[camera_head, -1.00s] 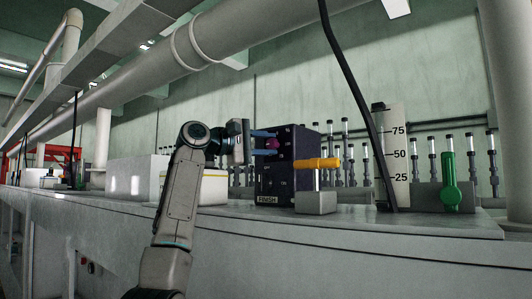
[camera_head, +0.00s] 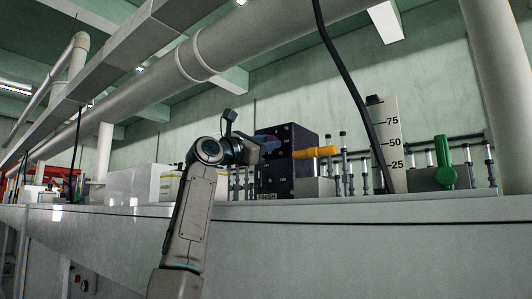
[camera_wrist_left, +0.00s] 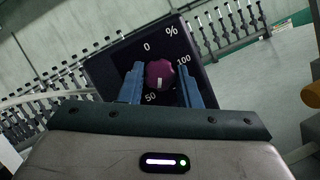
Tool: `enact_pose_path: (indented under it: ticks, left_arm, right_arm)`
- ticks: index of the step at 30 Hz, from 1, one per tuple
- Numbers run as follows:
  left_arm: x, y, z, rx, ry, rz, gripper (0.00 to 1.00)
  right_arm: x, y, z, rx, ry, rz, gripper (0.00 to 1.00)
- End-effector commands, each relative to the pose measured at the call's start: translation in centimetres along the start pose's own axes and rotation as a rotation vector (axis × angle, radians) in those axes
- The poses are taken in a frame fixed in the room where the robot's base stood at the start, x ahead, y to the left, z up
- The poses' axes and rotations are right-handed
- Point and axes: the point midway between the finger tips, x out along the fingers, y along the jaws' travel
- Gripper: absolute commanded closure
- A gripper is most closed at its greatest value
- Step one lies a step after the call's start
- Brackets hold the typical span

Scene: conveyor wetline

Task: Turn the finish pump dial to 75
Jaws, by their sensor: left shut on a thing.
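The finish pump box (camera_head: 275,180) is dark, with a label along its bottom edge, and stands on the ledge. Its dial is a magenta knob (camera_wrist_left: 160,74) on a dark face marked 0, 50, 100 and %. A short white mark shows on the knob's lower part; I cannot read its exact value. My left gripper (camera_head: 272,144) is at the box front, and its blue fingers (camera_wrist_left: 161,88) are shut on the knob, one on each side. In the head view the gripper hides the knob. My right gripper is not in view.
A yellow-orange handle (camera_head: 316,152) on a grey block (camera_head: 314,187) stands right of the box. Farther right are a white scale plate (camera_head: 390,150), a hanging black cable (camera_head: 353,95) and a green handle (camera_head: 445,162). White boxes (camera_head: 131,186) stand left of my arm.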

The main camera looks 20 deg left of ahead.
Motion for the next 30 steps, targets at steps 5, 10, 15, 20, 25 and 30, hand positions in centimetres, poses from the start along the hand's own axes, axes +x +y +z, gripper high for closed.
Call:
enact_pose_path:
  ticks: [5,10,15,20,25,30]
  left_arm:
    - [-0.2,-0.4,-0.2,-0.151,-0.002,0.065,0.93]
    - [-0.2,-0.4,-0.1,-0.287,-0.002,0.121,0.93]
    - [-0.1,-0.4,-0.1,-0.363,-0.001,0.152,0.93]
    - [-0.1,-0.5,-0.1,-0.418,-0.001,0.175,0.93]
    - [-0.1,-0.5,-0.1,-0.473,-0.001,0.197,0.93]
    - [-0.1,-0.5,-0.1,-0.521,-0.001,0.218,0.93]
  right_arm:
    - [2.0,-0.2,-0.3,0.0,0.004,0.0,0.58]
    - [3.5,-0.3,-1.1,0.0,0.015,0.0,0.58]
    - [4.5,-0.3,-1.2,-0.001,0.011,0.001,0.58]
    - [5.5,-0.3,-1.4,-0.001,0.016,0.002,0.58]
    - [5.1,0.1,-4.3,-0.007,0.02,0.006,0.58]
    - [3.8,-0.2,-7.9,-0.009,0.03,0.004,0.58]
